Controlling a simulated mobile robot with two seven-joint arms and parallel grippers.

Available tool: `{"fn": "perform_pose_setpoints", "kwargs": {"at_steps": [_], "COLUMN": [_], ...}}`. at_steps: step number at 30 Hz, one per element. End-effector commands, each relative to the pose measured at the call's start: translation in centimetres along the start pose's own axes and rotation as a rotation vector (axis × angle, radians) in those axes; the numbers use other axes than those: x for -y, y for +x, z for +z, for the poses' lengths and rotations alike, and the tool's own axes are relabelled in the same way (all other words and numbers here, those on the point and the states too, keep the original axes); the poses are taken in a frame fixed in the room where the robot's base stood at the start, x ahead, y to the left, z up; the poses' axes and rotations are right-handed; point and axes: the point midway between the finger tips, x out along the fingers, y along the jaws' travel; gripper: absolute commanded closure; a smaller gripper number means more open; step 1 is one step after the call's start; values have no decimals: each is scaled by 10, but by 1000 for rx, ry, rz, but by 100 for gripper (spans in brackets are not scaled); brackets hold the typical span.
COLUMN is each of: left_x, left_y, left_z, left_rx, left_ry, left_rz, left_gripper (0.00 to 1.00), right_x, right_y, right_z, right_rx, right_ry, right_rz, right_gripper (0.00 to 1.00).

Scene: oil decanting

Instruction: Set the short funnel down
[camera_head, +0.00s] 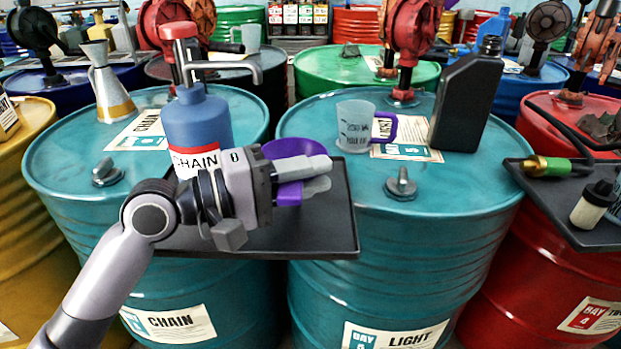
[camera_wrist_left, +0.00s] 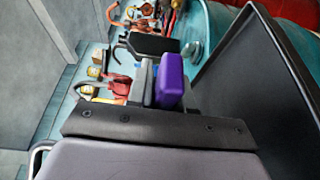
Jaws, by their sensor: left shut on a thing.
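The short funnel (camera_head: 296,148) is purple, and its wide bowl shows behind my left gripper in the head view. My left gripper (camera_head: 308,178) is shut on it, over the black tray (camera_head: 315,240) in front of the two teal drums. A purple block shows at the fingers, and again in the left wrist view (camera_wrist_left: 170,80); it looks like the funnel's grip. The gripper hides the funnel's lower part, so I cannot tell whether it touches the tray. My right gripper is not in view.
A blue CHAIN pump bottle (camera_head: 197,128) stands just behind my left wrist. A clear jug (camera_head: 355,128) and a black oil bottle (camera_head: 466,105) stand on the right teal drum. A tall grey funnel (camera_head: 108,85) stands on the left drum. The tray's right front is clear.

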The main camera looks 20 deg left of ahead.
Motion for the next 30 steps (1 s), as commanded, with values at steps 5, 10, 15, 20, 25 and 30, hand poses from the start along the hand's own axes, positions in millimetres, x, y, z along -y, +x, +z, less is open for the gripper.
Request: {"fn": "perform_pose_setpoints", "kwargs": {"at_steps": [5,10,15,20,25,30], "left_x": [3,3,3,0,2,3], "left_y": [0,0,0,-3,-26,-57], "left_z": [0,0,0,-1,-1,-1], "left_rx": [0,0,0,-2,-3,-3], "left_ry": [-1,-1,0,1,1,1], "left_rz": [-1,-1,-1,-1,-4,-5], "left_gripper": [100,54,54,54,54,54], "right_x": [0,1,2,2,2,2], "right_y": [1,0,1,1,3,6], "right_z": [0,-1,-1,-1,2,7], "right_rx": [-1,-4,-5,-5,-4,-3], "right_ry": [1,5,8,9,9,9], "right_rz": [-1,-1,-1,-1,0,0], "right_gripper": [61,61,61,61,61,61]}}
